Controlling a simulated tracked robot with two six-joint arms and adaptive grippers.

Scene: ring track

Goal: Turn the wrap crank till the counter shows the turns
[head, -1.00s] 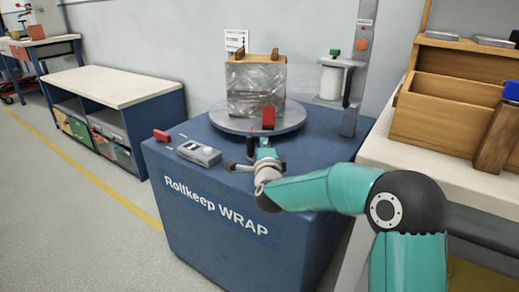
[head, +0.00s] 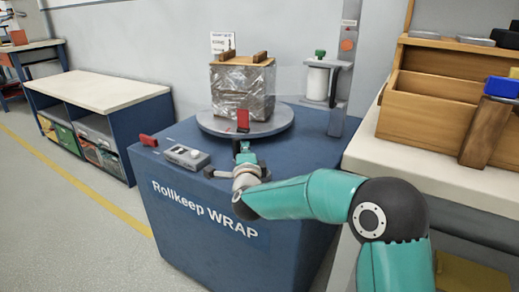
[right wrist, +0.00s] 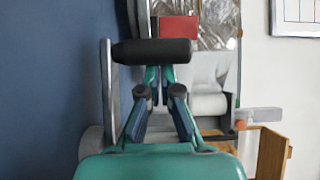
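The crank's black grip (right wrist: 150,51) lies across the right wrist view, joined to a grey crank arm (right wrist: 108,90) beside the blue cabinet. My right gripper (right wrist: 160,75) reaches up to this grip; its fingers are close together and the grip hides their tips. I cannot tell whether they touch it. In the head view my right gripper (head: 243,155) is at the cabinet's front top edge. The grey counter box (head: 187,157) lies left of it, its reading too small to read. A film-wrapped box (head: 243,92) stands on the round turntable (head: 212,122). My left gripper is out of view.
The blue wrap cabinet (head: 200,230) fills the middle. A red tag (head: 243,118) stands in front of the wrapped box. A film roll (head: 317,83) hangs by the post (head: 340,110). A wooden rack (head: 430,115) on a bench is at right, a low bench (head: 95,92) at left.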

